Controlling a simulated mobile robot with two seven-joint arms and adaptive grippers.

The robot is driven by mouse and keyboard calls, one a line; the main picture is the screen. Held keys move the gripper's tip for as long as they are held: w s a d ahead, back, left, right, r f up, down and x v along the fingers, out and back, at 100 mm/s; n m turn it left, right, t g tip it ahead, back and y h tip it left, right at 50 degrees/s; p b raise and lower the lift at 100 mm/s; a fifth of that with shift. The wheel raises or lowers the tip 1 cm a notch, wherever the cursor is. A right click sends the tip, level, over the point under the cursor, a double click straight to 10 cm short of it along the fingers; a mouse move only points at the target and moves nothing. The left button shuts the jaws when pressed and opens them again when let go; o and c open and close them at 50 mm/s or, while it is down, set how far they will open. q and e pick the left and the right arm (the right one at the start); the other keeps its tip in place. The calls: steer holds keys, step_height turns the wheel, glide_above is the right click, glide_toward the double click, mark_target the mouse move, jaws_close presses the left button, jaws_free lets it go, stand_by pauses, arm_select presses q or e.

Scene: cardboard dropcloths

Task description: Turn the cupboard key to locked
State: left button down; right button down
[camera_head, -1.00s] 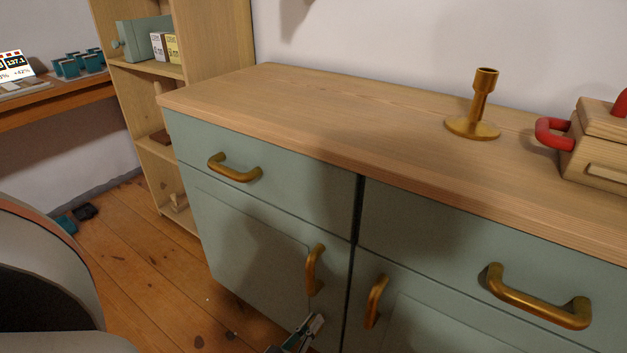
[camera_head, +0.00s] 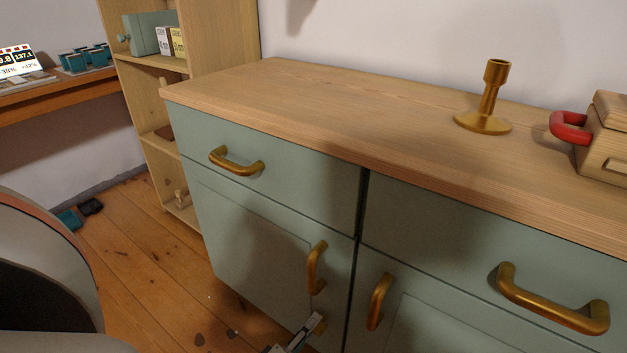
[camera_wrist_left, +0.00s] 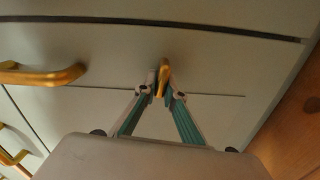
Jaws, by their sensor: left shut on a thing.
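The brass cupboard key (camera_wrist_left: 163,76) stands out from the grey-green cupboard door (camera_wrist_left: 115,50) in the left wrist view. Its bow is close to upright in that picture, and its keyhole is hidden. My left gripper (camera_wrist_left: 161,84) is shut on the key, one teal-lined finger on each side. In the head view my left gripper (camera_head: 311,328) is low at the left cupboard door (camera_head: 255,240), below its upright brass handle (camera_head: 316,268). A small brass bit shows at the fingertips there. My right gripper is in neither view.
Close by are the right door's handle (camera_head: 378,301) and the drawer handles (camera_head: 236,162) and (camera_head: 553,304). A brass candlestick (camera_head: 487,105) and a wooden box with a red handle (camera_head: 606,140) stand on the wooden top (camera_head: 330,110). A chair (camera_head: 45,265) is at the left.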

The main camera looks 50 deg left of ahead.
arm_select(q)
steer(key=shift+f+n, duration=0.15)
steer(key=shift+n, duration=0.65)
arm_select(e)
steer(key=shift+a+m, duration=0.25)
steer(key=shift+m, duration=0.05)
arm_select(q)
steer(key=c, duration=2.1)
jaws_free()
steer(key=shift+c, duration=0.2)
steer(key=shift+s, duration=0.1)
steer(key=v, duration=1.1)
steer(key=shift+s, duration=0.4)
